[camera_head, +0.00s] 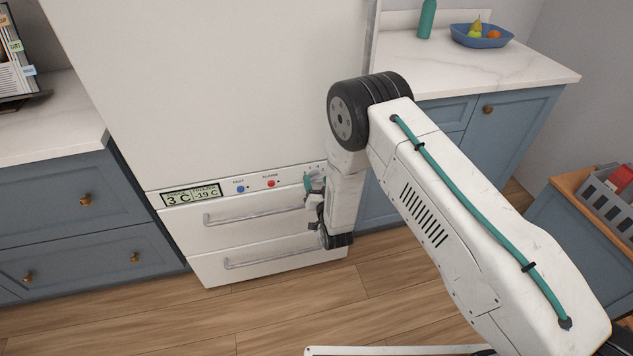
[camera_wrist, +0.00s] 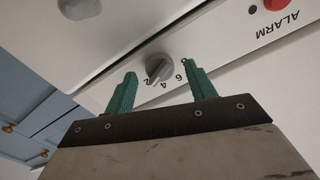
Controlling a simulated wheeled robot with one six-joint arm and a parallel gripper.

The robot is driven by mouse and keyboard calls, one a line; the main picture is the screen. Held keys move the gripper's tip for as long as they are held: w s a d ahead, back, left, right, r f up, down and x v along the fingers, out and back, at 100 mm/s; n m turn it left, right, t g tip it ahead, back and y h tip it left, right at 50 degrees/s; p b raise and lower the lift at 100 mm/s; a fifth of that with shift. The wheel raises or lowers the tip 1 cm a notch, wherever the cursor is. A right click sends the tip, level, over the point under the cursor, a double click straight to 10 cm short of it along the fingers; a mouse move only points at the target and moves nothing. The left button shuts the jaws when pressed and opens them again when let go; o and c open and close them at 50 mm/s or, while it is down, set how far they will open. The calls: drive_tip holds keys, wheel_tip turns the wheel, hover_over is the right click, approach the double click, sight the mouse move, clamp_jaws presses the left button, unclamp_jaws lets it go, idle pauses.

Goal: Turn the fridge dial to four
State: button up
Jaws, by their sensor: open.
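The fridge dial (camera_wrist: 158,69) is a small grey knob on the white control panel, with upside-down digits around it, among them 2, 4, 6 and 8. I cannot clearly tell which digit it points to. My gripper (camera_wrist: 161,72) is open, with one green fingertip on either side of the dial and a gap to it on both sides. In the head view my gripper (camera_head: 311,198) is at the right end of the fridge panel (camera_head: 226,190), and my wrist hides most of the dial area.
Two drawer handles (camera_head: 258,215) lie below. A counter with a fruit bowl (camera_head: 482,37) stands right; open floor lies in front.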

drive_tip(key=shift+w+a, duration=0.1)
drive_tip(key=shift+w, duration=0.25)
drive_tip(key=c, duration=1)
drive_tip(key=shift+o, duration=0.2)
drive_tip(key=shift+n, duration=0.3)
drive_tip(key=n, duration=0.3)
drive_tip(key=shift+n, duration=2.5)
